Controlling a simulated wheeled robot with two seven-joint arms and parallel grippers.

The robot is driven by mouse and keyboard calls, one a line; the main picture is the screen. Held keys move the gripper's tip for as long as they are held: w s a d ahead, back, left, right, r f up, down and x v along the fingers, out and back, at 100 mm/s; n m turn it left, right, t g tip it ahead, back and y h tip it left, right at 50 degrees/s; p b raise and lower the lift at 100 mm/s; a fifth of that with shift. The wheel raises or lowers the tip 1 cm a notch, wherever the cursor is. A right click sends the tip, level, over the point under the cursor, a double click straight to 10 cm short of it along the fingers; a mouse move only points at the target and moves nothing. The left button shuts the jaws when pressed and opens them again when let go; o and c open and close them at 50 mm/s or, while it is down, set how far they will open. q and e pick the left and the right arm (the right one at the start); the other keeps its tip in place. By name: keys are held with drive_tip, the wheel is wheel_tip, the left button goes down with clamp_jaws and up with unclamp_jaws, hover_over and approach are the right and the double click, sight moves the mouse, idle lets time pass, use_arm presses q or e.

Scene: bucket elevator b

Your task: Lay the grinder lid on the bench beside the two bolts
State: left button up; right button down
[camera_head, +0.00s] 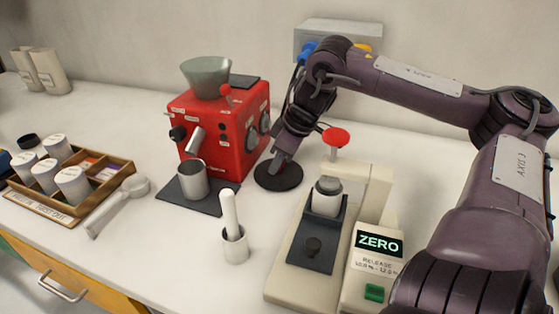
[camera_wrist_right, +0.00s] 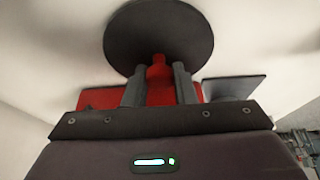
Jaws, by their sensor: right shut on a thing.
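The grinder lid, a round black disc (camera_head: 278,177), is just right of the red machine in the head view. It also fills the top of the wrist view (camera_wrist_right: 158,30). My right gripper (camera_head: 280,158) is over the disc, its fingers (camera_wrist_right: 158,75) shut on the lid's red knob (camera_wrist_right: 158,62). The disc looks roughly level, close to the bench top; I cannot tell whether it touches. I cannot make out the two bolts in either view. My left gripper is not in view.
The red machine (camera_head: 233,128) stands left of the lid, with a metal cup (camera_head: 193,180) on a dark mat. A beige meter (camera_head: 285,270) with a red knob is at the right. A mortar (camera_head: 236,247) with pestle stands in front. A wooden tray (camera_head: 50,208) is far left.

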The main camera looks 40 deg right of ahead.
sight(288, 174)
drive_tip(key=c, duration=1.2)
unclamp_jaws()
drive_tip(key=p+v, duration=0.1)
drive_tip(key=v, duration=0.5)
drive_tip(key=shift+r, duration=0.3)
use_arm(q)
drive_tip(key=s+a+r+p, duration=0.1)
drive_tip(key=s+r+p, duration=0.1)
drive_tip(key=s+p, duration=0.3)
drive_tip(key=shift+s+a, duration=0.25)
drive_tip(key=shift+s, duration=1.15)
use_arm(e)
drive_tip(key=shift+v, duration=2.8)
drive_tip(key=shift+s+f, duration=0.1)
